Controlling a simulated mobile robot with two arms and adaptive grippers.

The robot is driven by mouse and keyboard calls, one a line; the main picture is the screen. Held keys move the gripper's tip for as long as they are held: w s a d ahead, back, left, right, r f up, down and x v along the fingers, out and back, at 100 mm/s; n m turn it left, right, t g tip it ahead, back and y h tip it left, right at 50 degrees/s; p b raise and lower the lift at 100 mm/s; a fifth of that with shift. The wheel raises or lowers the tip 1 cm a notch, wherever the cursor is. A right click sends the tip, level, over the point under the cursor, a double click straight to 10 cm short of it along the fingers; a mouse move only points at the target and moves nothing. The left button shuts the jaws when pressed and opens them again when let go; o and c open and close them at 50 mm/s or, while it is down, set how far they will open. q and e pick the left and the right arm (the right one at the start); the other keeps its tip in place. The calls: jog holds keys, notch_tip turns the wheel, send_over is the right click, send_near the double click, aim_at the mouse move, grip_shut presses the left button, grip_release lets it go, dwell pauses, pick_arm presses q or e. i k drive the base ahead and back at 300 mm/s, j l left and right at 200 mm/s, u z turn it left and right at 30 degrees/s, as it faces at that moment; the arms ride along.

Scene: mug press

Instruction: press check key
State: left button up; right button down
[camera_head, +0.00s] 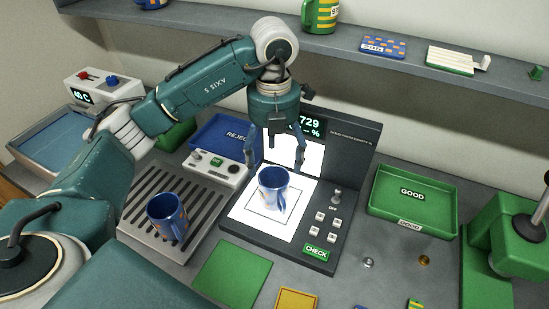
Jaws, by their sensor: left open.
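The green CHECK key (316,251) sits at the front right corner of the dark check machine (334,190). A blue mug (272,186) stands upright on the machine's white lit pad (240,205). My left gripper (277,162) points down from above, just behind and over this mug, with its fingers spread. I cannot tell whether a finger touches the mug. The gripper is up and to the left of the CHECK key, apart from it. The key is in plain view. My right gripper is not in view.
Another blue mug (168,216) stands on a slotted rack (142,212). A blue REJECT tray (213,127) is behind the pad, a green GOOD tray (376,198) to the right. Small keys (320,216) and a switch (336,196) adjoin CHECK. A green press (508,235) stands far right.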

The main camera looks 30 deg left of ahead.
aim_at(310, 249)
jog(key=k, duration=2)
